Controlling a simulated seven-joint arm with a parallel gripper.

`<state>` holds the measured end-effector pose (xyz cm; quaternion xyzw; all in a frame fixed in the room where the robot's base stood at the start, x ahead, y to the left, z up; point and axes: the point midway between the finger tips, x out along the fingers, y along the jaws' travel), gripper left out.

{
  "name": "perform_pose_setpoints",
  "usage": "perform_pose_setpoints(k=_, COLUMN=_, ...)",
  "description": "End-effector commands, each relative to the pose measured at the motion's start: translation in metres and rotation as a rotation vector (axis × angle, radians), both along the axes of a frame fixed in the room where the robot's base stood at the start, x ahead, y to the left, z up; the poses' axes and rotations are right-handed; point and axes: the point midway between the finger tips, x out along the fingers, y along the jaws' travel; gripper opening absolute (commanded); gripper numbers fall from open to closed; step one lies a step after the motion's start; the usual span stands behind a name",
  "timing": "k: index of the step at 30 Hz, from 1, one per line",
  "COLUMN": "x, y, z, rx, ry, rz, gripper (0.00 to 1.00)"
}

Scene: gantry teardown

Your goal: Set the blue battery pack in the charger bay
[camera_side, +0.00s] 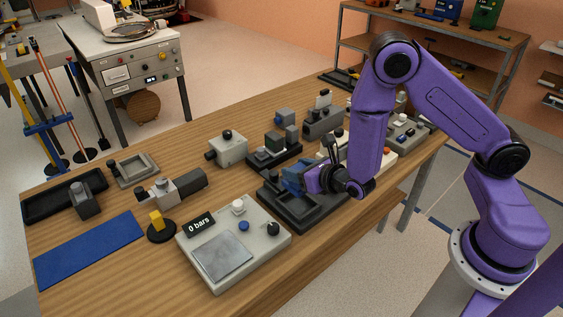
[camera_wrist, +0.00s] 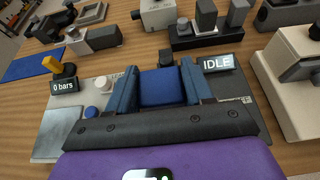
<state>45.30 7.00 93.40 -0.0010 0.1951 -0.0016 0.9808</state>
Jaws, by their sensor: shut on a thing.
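My gripper (camera_wrist: 163,88) is shut on the blue battery pack (camera_wrist: 160,85), which sits between its two blue fingers in the wrist view. In the side view my gripper (camera_side: 292,180) is over the dark grey charger (camera_side: 305,213), tilted sideways. The pack cannot be told apart from the blue fingers there. The charger's IDLE display (camera_wrist: 217,64) shows to the right of the fingers in the wrist view. The charger bay is mostly hidden by my gripper, so I cannot tell whether the pack touches it.
A pale tester (camera_side: 265,236) reading "0 bars" stands left of the charger. A yellow block on a black round base (camera_side: 161,232) is beyond it. A blue mat (camera_side: 90,247) lies at the far left. Several grey fixtures, including a boxy one (camera_side: 228,150), stand behind the charger.

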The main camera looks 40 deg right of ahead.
Motion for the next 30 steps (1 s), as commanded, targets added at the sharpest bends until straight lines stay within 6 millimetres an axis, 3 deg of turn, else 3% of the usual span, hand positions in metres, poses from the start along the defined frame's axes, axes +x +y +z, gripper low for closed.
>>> perform_pose_setpoints(k=18, x=-0.006, y=-0.004, z=-0.038, rx=0.003, ry=-0.002, rz=0.003, gripper=0.09)
perform_pose_setpoints(k=30, x=-0.006, y=-0.004, z=-0.043, rx=0.003, ry=-0.003, rz=0.003, gripper=0.09)
